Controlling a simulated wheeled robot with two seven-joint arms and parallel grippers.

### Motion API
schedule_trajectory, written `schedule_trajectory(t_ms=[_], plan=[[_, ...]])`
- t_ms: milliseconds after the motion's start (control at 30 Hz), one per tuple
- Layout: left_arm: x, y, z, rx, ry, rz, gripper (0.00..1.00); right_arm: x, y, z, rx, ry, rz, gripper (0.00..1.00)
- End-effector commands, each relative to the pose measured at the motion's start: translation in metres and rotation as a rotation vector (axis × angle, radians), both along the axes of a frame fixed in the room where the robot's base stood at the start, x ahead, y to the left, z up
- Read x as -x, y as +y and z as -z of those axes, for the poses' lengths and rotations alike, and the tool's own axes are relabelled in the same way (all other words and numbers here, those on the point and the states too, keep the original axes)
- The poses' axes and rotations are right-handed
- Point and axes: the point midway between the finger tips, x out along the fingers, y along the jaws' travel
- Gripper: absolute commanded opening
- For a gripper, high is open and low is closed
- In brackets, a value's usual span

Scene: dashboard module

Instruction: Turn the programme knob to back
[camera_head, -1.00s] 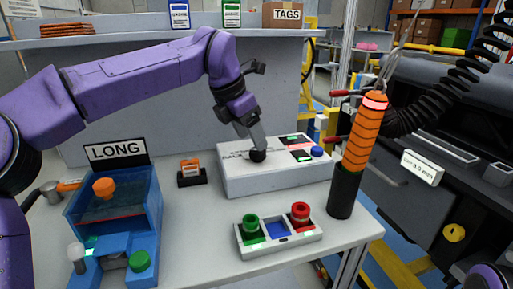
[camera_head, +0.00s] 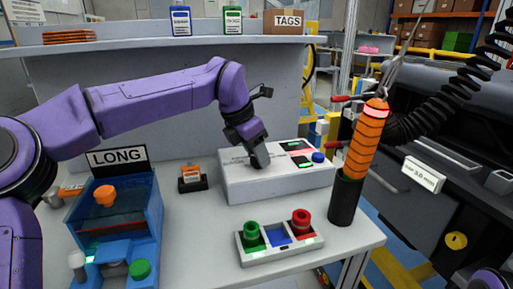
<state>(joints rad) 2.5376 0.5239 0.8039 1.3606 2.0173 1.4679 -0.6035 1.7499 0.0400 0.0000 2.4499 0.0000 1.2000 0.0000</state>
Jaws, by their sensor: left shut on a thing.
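The white control box (camera_head: 285,184) stands on the table in the middle of the head view. It has dark display panels, a blue button (camera_head: 318,157) and printed lettering on its top, partly covered by my gripper. My left gripper (camera_head: 261,160) reaches down onto the box top from the upper left. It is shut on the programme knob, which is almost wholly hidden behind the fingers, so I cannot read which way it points. My right gripper is out of view.
In front of the box is a tray (camera_head: 281,250) with a green and a red piece. A blue fixture (camera_head: 120,215) stands at left by the LONG sign (camera_head: 117,158). An orange tool in a black holder (camera_head: 345,198) stands close at right. A small orange-topped stand (camera_head: 192,178) is left of the box.

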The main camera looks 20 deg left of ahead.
Motion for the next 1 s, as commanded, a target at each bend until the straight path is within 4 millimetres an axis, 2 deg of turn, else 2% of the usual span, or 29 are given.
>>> schedule_trajectory(t_ms=[33,267,300,333,367,667,767,1000], plan=[[0.000,0.000,-0.005,0.001,0.001,0.012,0.13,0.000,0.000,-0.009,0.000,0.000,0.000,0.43],[0.000,0.000,-0.002,0.000,-0.003,0.014,0.13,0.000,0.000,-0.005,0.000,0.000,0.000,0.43],[0.000,0.000,-0.002,0.000,-0.003,0.014,0.54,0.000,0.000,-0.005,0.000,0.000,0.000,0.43],[0.000,0.000,-0.002,0.000,-0.003,0.014,0.63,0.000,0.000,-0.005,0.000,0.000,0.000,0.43],[0.000,0.000,-0.002,0.000,-0.002,0.014,0.67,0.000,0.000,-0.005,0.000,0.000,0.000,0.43],[0.001,0.001,-0.004,0.000,-0.002,0.014,0.67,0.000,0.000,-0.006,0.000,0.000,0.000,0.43],[0.004,0.004,-0.018,0.001,-0.004,0.012,0.67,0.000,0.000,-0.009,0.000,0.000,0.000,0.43],[0.021,0.019,-0.072,0.002,-0.005,0.012,0.67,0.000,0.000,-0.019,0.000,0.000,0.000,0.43]])
